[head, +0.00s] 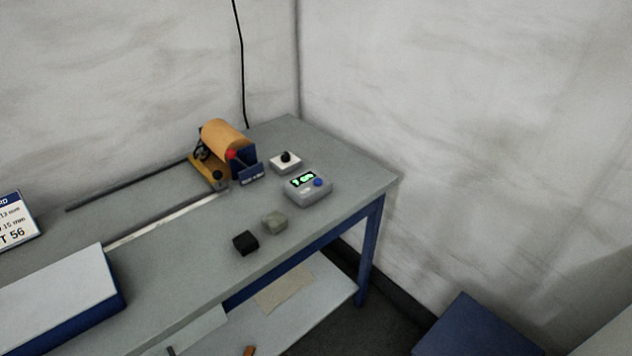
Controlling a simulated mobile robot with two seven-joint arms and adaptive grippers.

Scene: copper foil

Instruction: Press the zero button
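A small grey box with a lit green display (302,180) stands near the right end of the grey workbench. A round blue button (319,182) sits on its top, to the right of the display. No label on the button is readable, so I cannot tell whether it is the zero button. Just behind is a white box with a black knob (286,158) on top. Neither of my grippers is in view.
Left of the display box stands an orange roll (228,139) on a stand with a red knob. A blue-sided box (60,290) and a sign (14,222) are at left. The bench's right corner (375,185) is clear.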

